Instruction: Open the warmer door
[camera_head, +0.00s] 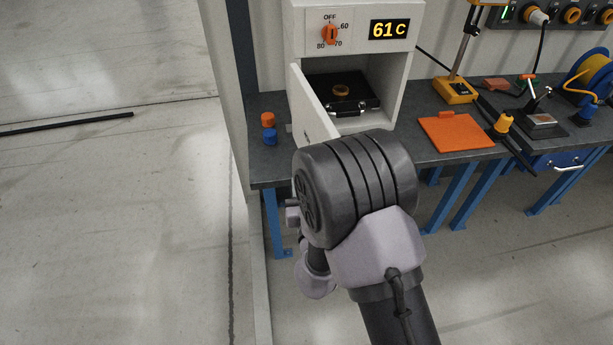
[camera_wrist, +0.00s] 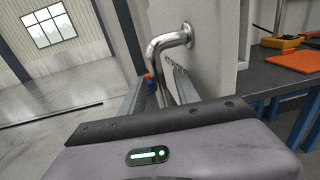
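The white warmer (camera_head: 350,25) stands on the bench with a dial and a display reading 61 C. Its door (camera_head: 314,104) is hinged at the left and stands well open. Inside I see a black case (camera_head: 340,103) with a gold ring on top. In the wrist view a bent metal handle (camera_wrist: 168,43) sticks out from the door face. My gripper (camera_wrist: 157,72) has its two fingers apart, with the handle bar between them. A gap shows beside the left finger, so it looks not clamped. In the head view my wrist hides the fingers and handle.
An orange cap (camera_head: 268,119) and a blue cap (camera_head: 270,137) stand on the bench left of the door. An orange mat (camera_head: 455,132), a yellow-based stand (camera_head: 455,90) and a cable reel (camera_head: 592,75) lie to the right. The floor at left is mostly clear.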

